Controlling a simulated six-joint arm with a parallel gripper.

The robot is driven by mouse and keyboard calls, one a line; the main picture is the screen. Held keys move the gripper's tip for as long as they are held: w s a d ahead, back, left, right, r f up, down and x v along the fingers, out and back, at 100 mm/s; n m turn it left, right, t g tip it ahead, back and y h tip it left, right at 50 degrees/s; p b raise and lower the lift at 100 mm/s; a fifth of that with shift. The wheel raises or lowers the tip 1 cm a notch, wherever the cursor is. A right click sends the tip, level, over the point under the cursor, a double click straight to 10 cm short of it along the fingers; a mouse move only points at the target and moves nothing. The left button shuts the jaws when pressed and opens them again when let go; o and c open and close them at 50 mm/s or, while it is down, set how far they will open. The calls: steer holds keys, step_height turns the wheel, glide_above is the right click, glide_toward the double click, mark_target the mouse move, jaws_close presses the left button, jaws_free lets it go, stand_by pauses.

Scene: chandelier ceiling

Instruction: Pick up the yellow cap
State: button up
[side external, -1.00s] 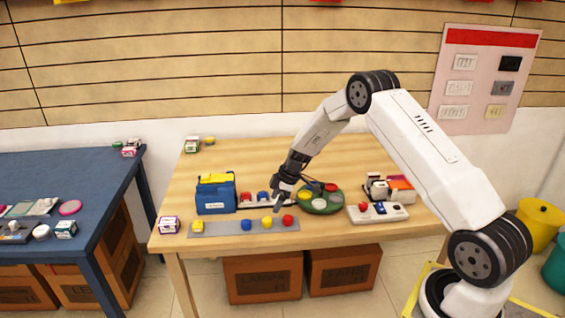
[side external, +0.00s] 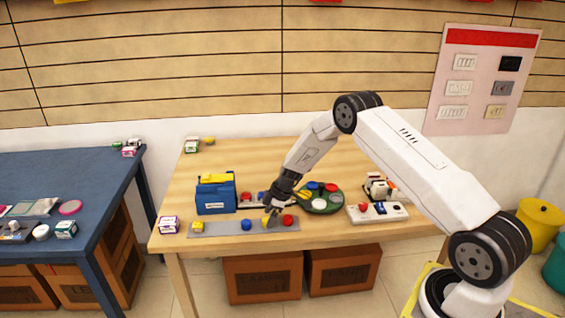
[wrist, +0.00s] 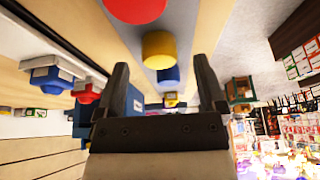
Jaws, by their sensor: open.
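The yellow cap (side external: 264,223) sits on a grey strip (side external: 218,229) near the table's front edge, between a blue cap (side external: 246,225) and a red cap (side external: 288,219). My gripper (side external: 271,220) is low over the strip and partly hides the yellow cap. In the wrist view, my gripper (wrist: 162,68) is open and empty. The yellow cap (wrist: 159,48) lines up with the gap between the fingers, just beyond the fingertips. Whether a finger touches it I cannot tell. The red cap (wrist: 135,8) and blue cap (wrist: 168,75) show on either side of it.
A green round tray (side external: 322,209) with coloured caps stands right of my gripper, and a white button panel (side external: 377,213) beyond it. A blue bag-like box (side external: 215,197) and a white holder with red and blue caps stand behind the strip. The table's back is mostly clear.

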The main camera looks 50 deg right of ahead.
steer(key=shift+w+a+f, duration=0.2)
steer(key=shift+f, duration=0.45)
jaws_close()
